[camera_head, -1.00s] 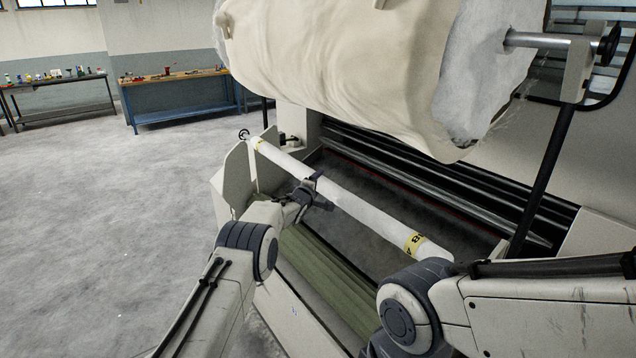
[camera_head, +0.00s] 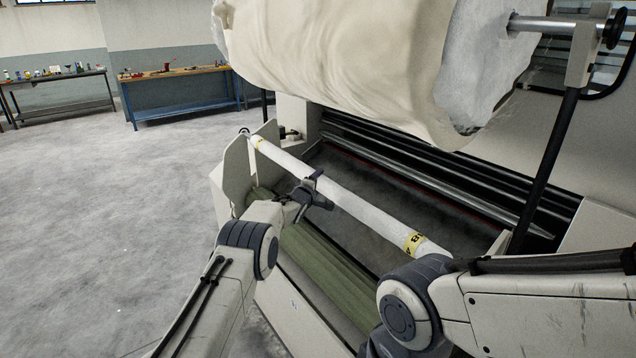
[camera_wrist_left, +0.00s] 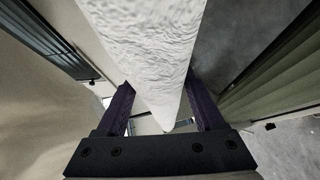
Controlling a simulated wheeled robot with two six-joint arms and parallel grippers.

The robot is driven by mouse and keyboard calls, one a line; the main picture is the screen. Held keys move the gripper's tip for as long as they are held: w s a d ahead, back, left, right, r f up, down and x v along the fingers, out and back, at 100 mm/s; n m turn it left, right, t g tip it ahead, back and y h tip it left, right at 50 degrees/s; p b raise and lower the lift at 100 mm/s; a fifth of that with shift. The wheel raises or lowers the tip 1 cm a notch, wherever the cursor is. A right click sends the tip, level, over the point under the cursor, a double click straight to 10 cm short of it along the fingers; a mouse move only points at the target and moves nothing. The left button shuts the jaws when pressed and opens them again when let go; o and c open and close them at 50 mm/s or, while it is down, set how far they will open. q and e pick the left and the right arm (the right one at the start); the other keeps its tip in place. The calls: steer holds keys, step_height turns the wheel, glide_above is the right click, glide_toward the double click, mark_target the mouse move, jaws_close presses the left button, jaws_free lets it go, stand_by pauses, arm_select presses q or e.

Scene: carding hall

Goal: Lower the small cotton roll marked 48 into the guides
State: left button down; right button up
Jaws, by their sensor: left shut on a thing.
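The small cotton roll (camera_head: 365,212) is a long thin white cylinder with a yellow band at each end; the near band (camera_head: 413,242) bears dark marks. It hangs slantwise over the machine's feed opening, its far end by the left guide plate (camera_head: 237,172). My left gripper (camera_head: 312,192) is shut on the roll, left of its middle. In the left wrist view the roll (camera_wrist_left: 145,55) runs between the two dark fingers (camera_wrist_left: 160,115). My right arm comes in from the right; its gripper is hidden behind its own wrist, near the roll's near end.
A big cotton roll (camera_head: 340,60) hangs on a steel bar (camera_head: 550,27) above. A green fluted roller (camera_head: 325,268) lies below the small roll. Black posts (camera_head: 545,165) stand at the right. Two workbenches (camera_head: 180,85) stand far back left; the floor (camera_head: 110,220) there is clear.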

arm_select(q)
steer(key=shift+f+b, duration=1.9)
steer(key=shift+f, duration=0.35)
steer(key=shift+f+b, duration=2.6)
steer(key=shift+f, duration=0.35)
steer(key=shift+f, duration=0.2)
steer(key=shift+f+b, duration=2.75)
steer(key=shift+f, duration=0.1)
steer(key=shift+f+b, duration=2.5)
steer(key=shift+f, duration=0.4)
